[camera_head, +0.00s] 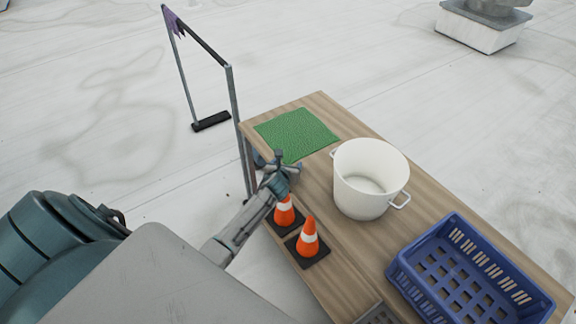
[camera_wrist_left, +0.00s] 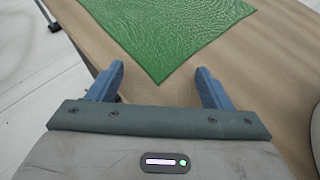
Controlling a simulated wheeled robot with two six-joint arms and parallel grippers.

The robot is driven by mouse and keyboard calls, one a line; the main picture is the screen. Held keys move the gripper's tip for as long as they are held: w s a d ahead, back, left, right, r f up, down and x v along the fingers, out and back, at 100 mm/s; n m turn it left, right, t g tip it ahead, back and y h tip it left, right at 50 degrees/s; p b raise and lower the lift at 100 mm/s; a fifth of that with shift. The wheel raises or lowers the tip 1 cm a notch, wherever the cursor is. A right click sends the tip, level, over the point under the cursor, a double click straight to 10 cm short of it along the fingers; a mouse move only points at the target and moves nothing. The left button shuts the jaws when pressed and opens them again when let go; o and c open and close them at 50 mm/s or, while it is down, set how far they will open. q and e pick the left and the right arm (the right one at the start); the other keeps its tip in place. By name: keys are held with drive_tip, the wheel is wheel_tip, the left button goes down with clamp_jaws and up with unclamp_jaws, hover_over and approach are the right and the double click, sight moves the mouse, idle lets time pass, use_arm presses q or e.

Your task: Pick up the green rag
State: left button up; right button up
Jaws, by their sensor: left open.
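The green rag (camera_head: 296,134) lies flat and spread out at the far left end of the wooden table. It also fills the top of the left wrist view (camera_wrist_left: 165,32), with one corner pointing toward my gripper. My left gripper (camera_head: 278,163) is open at the table's left edge, just short of the rag's near corner. In the left wrist view its two blue fingers (camera_wrist_left: 160,88) are spread apart with nothing between them. My right gripper is not in view.
Two orange cones (camera_head: 309,238) (camera_head: 284,213) stand close to my left arm. A white pot (camera_head: 364,199) sits right of the rag, and a blue crate (camera_head: 408,278) is nearer on the right. A metal frame (camera_head: 233,95) stands beside the table's left corner.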

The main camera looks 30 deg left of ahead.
use_arm(q)
drive_tip(key=shift+w+a+f, duration=0.1)
drive_tip(key=shift+w+f, duration=0.05)
drive_tip(key=shift+w, duration=0.1)
idle(0.3)
clamp_jaws()
wheel_tip(320, 180, up, 7)
drive_tip(key=p, duration=0.7)
drive_tip(key=shift+p, duration=0.35)
drive_tip(key=shift+r, duration=2.55)
wheel_tip(320, 180, up, 27)
